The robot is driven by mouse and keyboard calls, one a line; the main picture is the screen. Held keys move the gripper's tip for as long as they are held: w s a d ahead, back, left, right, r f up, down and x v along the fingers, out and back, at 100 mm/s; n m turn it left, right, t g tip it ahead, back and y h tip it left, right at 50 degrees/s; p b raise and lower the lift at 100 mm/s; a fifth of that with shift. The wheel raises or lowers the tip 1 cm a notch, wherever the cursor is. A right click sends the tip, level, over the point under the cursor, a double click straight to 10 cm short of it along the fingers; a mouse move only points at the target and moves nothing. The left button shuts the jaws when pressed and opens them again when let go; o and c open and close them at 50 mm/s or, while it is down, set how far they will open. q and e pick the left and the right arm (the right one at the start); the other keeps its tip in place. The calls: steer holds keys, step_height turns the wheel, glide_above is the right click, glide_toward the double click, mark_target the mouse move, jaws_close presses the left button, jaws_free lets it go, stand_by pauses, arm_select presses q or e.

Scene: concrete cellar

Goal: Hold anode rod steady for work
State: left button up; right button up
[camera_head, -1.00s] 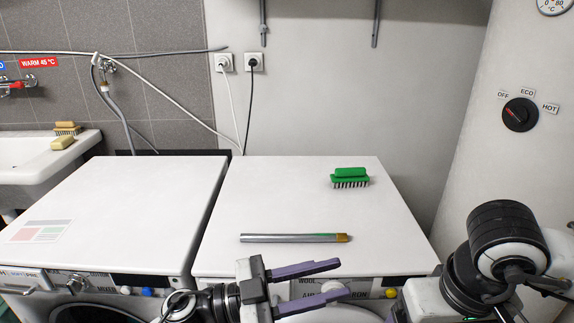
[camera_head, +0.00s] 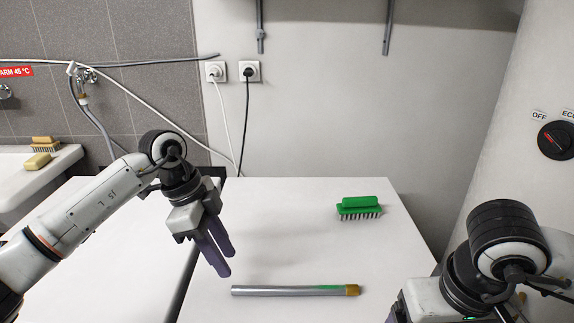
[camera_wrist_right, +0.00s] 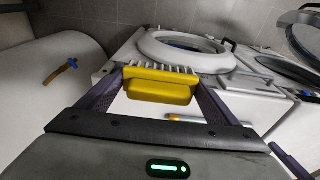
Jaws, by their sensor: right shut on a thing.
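The anode rod, a grey metal bar (camera_head: 285,291) with a brass-coloured right end and a green mark near it, lies flat on the right machine's white top (camera_head: 290,235). My left gripper (camera_head: 226,264) comes in from the left with its purple fingers pointing down. It is open and empty, above and a little behind the rod's left end, apart from it. My right gripper (camera_wrist_right: 159,78) is out of the head view. In the right wrist view it is shut on a yellow brush (camera_wrist_right: 160,88) with pale bristles.
A green brush (camera_head: 358,208) stands on the same top, behind and right of the rod. A second white top adjoins on the left. A sink (camera_head: 30,180) is at the far left, and a dial (camera_head: 557,140) is on the white tank at right. Between rod and green brush is clear.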

mark_target(242, 287)
steer(key=shift+w+f, duration=0.1)
steer(key=shift+f+b, duration=0.45)
steer(key=shift+b, duration=0.15)
arm_select(q)
steer(key=b+x, duration=0.4)
steer(key=x, duration=0.1)
steer(key=shift+s+f, duration=0.1)
steer(key=shift+f, duration=0.25)
steer(key=shift+d+f, duration=0.1)
steer(key=shift+f, duration=0.25)
arm_select(e)
step_height(242, 287, down, 4)
steer(key=shift+r, duration=0.15)
arm_select(q)
steer(key=shift+x, duration=1.2)
arm_select(e)
steer(key=shift+f, duration=0.25)
arm_select(q)
jaws_close()
steer(key=shift+r, duration=0.1)
